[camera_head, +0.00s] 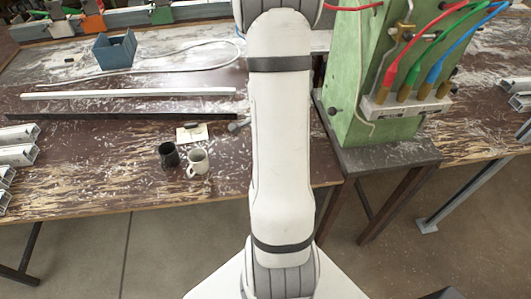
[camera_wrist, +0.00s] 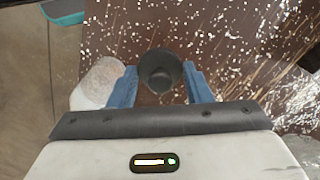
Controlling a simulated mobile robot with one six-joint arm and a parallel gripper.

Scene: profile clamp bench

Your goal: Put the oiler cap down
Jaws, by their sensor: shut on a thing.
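The oiler cap (camera_wrist: 160,70) is a dark, round piece with a raised centre knob, seen from above in the wrist view. It sits between the two blue fingers of my gripper (camera_wrist: 160,88), which are shut on it. Speckled brown bench top shows beyond it; I cannot tell whether the cap touches the bench. In the head view my gripper and the cap are not visible; my white arm fills the middle of the picture.
Left of my gripper is a pale round object (camera_wrist: 103,80). A dark mug (camera_head: 169,155) and a white mug (camera_head: 197,161) stand near the bench's front edge. A green machine (camera_head: 355,80) with coloured hoses stands right of my arm. Metal profiles (camera_head: 130,93) lie behind the mugs.

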